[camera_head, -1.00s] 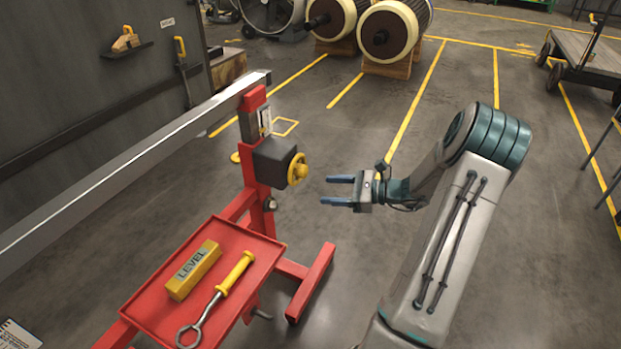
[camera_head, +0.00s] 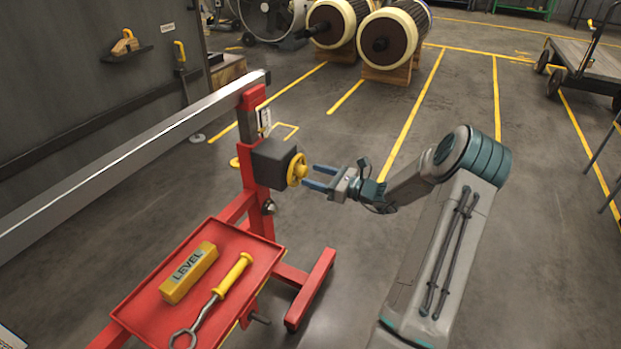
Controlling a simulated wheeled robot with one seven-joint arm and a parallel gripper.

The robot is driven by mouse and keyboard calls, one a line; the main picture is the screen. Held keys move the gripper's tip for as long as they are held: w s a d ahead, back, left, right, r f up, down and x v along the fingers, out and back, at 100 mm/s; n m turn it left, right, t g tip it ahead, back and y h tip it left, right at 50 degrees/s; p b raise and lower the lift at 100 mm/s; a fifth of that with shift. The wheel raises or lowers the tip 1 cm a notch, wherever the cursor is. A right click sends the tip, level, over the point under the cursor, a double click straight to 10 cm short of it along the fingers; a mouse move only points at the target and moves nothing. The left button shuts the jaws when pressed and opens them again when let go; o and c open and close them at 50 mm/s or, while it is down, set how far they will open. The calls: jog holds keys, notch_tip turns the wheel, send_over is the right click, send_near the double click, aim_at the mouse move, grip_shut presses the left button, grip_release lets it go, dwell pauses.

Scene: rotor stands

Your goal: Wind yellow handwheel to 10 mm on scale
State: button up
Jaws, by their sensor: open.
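The yellow handwheel (camera_head: 296,170) sits on the right face of a dark gearbox (camera_head: 273,163) on the red stand (camera_head: 251,110). A small pale scale plate (camera_head: 264,121) is on the post above the gearbox; its marks are too small to read. My gripper (camera_head: 308,178) is open, its two blue fingers pointing left at the handwheel. The fingertips are at or very close to the wheel's rim; I cannot tell whether they touch it. Nothing shows between the fingers.
A red tray (camera_head: 140,318) on the stand holds a yellow level (camera_head: 189,272) and a yellow-handled wrench (camera_head: 233,275). A long metal beam (camera_head: 130,160) lies across the stand's top. The red foot (camera_head: 311,290) extends below my gripper.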

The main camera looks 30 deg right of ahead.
jog(key=shift+x, duration=1.05)
jog(key=c, duration=1)
jog(key=shift+n, duration=0.3)
